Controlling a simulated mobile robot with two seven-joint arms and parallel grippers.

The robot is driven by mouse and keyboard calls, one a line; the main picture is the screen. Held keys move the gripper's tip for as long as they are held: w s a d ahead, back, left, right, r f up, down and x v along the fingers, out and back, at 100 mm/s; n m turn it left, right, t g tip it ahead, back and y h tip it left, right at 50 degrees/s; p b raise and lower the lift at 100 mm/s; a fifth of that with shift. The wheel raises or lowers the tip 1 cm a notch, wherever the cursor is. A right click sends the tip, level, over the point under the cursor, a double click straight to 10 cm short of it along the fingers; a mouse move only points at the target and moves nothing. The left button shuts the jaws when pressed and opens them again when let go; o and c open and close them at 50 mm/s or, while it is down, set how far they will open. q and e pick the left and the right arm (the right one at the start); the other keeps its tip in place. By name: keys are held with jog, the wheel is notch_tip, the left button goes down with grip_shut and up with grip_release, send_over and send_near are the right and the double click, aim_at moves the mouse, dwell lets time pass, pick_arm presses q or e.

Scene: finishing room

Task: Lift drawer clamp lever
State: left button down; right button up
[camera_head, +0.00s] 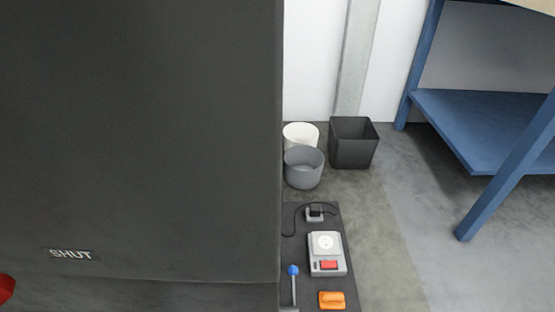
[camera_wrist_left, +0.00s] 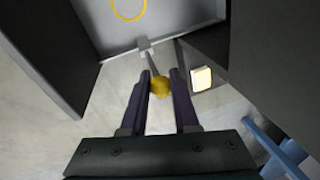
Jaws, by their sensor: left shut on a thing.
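In the left wrist view, my left gripper (camera_wrist_left: 159,80) is shut on a yellow ball knob (camera_wrist_left: 160,88) between its two dark fingers. The knob sits on the end of a thin lever (camera_wrist_left: 153,62), which runs up to a small grey mount (camera_wrist_left: 145,45) at the edge of a grey panel. I cannot tell the lever's exact tilt. Neither gripper shows in the head view, where a large dark cabinet face (camera_head: 140,130) marked SHUT fills the left half.
In the head view, a dark board (camera_head: 300,220) holds a blue-knobbed lever (camera_head: 293,271), a grey device and an orange block (camera_head: 331,300). Bins (camera_head: 354,143) stand behind it. A blue bench (camera_head: 490,125) stands at right. In the wrist view, dark panels (camera_wrist_left: 40,60) flank the lever.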

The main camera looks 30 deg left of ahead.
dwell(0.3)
pick_arm(q)
jog(key=c, duration=0.7)
grip_release()
jog(key=p+v, duration=0.9)
jog(key=v, duration=0.1)
jog(key=shift+w+d+p, duration=0.15)
jog(key=shift+p, duration=0.15)
